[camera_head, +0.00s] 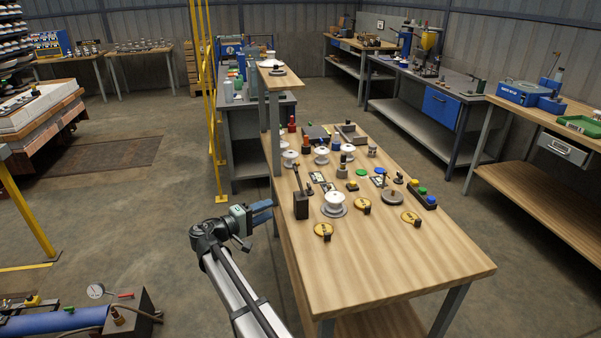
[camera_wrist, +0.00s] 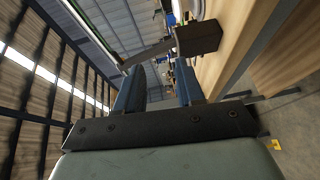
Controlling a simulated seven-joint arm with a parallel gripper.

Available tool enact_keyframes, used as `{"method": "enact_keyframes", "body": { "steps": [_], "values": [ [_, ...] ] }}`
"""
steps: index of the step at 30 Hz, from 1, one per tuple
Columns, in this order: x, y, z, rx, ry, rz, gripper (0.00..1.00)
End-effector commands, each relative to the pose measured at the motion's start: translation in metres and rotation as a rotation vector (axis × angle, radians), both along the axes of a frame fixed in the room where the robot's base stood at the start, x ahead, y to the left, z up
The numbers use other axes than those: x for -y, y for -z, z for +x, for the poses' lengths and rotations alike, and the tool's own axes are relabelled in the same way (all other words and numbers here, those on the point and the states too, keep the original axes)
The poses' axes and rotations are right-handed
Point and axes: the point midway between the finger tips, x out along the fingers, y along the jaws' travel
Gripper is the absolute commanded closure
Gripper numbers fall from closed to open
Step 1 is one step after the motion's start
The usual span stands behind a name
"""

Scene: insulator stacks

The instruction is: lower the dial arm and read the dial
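A dark block (camera_head: 301,206) with a thin arm (camera_head: 297,177) slanting up from it stands near the left edge of the wooden table; I take this for the dial arm. In the wrist view the block (camera_wrist: 199,38) and its arm (camera_wrist: 148,53) lie ahead of my fingers. No readable dial face shows on it. My gripper (camera_head: 270,212) is left of the table edge, apart from the block. Its two blue fingers (camera_wrist: 160,85) are spread with nothing between them. A white spool-shaped insulator (camera_head: 335,202) stands on a grey disc right of the block.
Yellow round tags (camera_head: 323,230), a grey disc with a post (camera_head: 392,197) and a box with coloured buttons (camera_head: 422,195) share the table (camera_head: 390,265). Its front part is clear. A raised shelf (camera_head: 280,78) stands at the far left.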

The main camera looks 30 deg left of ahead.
Motion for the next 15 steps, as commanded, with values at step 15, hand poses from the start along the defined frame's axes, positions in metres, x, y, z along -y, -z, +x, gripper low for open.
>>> {"method": "enact_keyframes", "body": {
  "steps": [15],
  "values": [
    [-0.008, -0.076, 0.045, 0.111, 0.079, -0.118, 0.62]
  ]
}}
